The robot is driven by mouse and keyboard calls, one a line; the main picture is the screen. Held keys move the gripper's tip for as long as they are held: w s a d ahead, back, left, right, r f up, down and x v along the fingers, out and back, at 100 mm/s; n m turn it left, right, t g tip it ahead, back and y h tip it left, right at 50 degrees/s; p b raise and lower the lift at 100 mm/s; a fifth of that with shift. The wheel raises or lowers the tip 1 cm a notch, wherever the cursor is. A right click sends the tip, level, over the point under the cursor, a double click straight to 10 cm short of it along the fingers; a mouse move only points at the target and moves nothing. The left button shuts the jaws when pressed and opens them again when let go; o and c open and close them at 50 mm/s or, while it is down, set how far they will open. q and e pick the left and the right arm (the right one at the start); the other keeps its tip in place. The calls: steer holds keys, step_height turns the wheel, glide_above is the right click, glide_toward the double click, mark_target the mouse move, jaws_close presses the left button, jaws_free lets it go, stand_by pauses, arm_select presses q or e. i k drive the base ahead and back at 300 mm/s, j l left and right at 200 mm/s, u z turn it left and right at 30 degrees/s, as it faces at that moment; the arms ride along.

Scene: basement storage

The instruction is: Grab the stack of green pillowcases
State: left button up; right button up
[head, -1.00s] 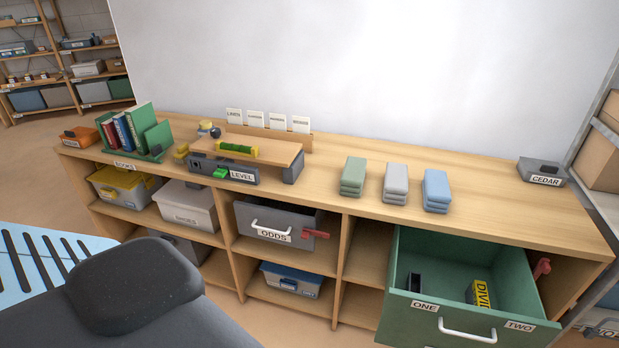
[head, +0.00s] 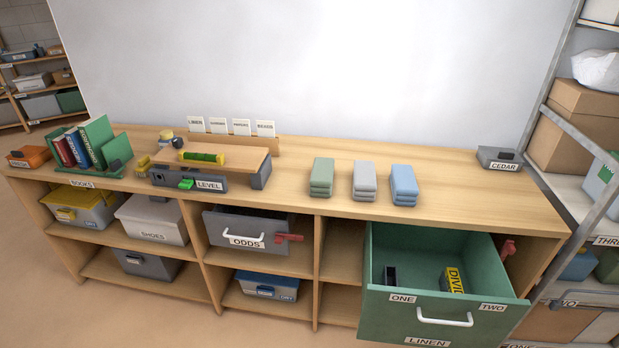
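The stack of green pillowcases (head: 321,177) sits folded on the wooden counter top, right of the small shelf with the level. It is the leftmost of three folded stacks in a row. A grey stack (head: 365,181) and a blue stack (head: 404,185) stand to its right, with small gaps between them. Neither of my grippers shows in the head view now.
A green drawer (head: 376,318) labelled LINEN is pulled out below the stacks, holding a yellow divider (head: 453,280) and a dark block. A grey CEDAR box (head: 499,159) stands at the counter's right end. The counter front before the stacks is clear.

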mark_target(321, 181)
steer(key=i+j, duration=0.95)
steer(key=z, duration=1.4)
steer(key=i+j, duration=0.05)
steer(key=j, duration=0.05)
